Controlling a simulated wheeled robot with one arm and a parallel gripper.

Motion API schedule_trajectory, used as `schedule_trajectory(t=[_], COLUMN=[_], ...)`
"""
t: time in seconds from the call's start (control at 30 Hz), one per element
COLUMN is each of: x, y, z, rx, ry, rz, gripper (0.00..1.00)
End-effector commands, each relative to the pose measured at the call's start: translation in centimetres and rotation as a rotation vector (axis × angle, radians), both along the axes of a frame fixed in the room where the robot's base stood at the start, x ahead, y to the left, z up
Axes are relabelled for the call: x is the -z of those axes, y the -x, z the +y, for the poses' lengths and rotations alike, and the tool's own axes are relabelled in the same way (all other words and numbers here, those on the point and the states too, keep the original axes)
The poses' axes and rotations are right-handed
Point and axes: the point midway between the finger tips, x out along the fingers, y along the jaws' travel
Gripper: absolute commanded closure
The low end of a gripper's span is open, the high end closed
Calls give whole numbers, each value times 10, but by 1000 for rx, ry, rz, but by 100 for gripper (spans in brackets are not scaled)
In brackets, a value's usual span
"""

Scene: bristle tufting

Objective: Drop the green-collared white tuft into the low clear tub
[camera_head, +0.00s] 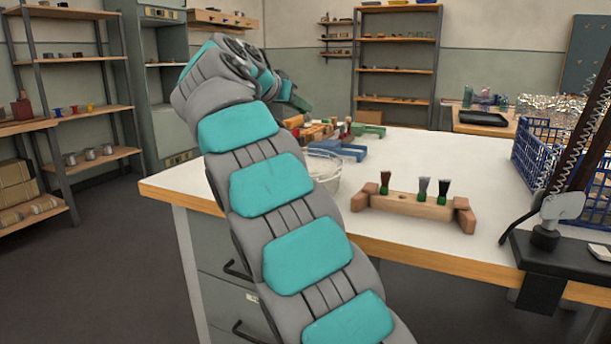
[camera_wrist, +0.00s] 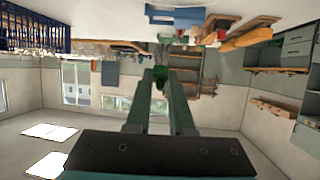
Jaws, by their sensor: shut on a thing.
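The low clear tub (camera_head: 325,168) stands on the white table, partly hidden behind my arm. In the wrist view my gripper (camera_wrist: 160,76) is shut on a small tuft with a green collar (camera_wrist: 160,84). Its bristles are too small and dark to make out there. The gripper is up in the air and the tuft is not over the tub in any view I can confirm.
A wooden rack (camera_head: 412,205) holds green-collared tufts with brown, grey and dark bristles. A blue holder (camera_head: 345,151) and a green block (camera_head: 368,131) lie behind the tub. A blue crate (camera_head: 540,150) and a dark clamp stand at the right. The table's middle is clear.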

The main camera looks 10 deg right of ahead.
Motion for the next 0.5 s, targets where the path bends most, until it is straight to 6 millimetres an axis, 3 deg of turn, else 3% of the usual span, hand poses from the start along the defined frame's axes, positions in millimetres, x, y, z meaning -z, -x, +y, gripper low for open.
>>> schedule_trajectory(t=[0.5], x=[49], y=[0], z=[1], rx=[-1], ry=[1], rz=[0], gripper=[100])
